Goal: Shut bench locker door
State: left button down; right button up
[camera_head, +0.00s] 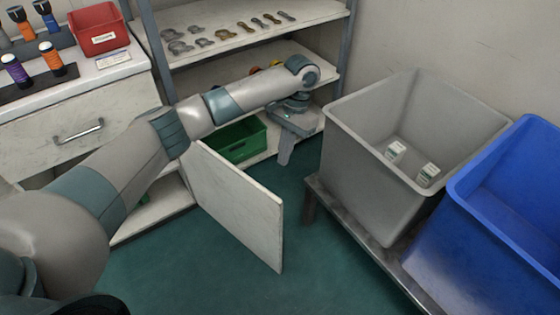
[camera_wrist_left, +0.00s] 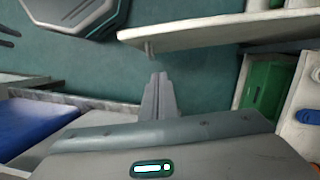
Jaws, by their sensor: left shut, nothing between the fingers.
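The bench locker door (camera_head: 237,208) is a pale, scuffed panel standing open, jutting from the bench front into the room. The bench (camera_head: 75,125) is at the left; an open compartment with a shelf shows below its drawer. My left arm reaches over the door's top. My left gripper (camera_head: 285,158) points down beyond the door, to its right, shut and empty. In the left wrist view the shut fingers (camera_wrist_left: 158,80) are below the door panel (camera_wrist_left: 215,33) in the picture, with floor showing between them. My right gripper is not in view.
A shelf rack (camera_head: 240,40) with metal parts stands behind, a green bin (camera_head: 238,140) low on it. A grey bin (camera_head: 365,170) and a blue bin (camera_head: 500,225) stand at the right on a low stand (camera_head: 350,235). Green floor (camera_head: 205,270) is clear around the door.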

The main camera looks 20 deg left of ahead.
pick_arm(q)
jog(key=s+a+f, duration=0.2)
jog(key=s+f, duration=0.3)
jog(key=f, duration=0.3)
jog(key=shift+s+a+f, duration=0.2)
jog(key=shift+s+f, duration=0.15)
jog(key=shift+s, duration=0.05)
dwell(0.4)
jog(key=shift+s+a, duration=0.1)
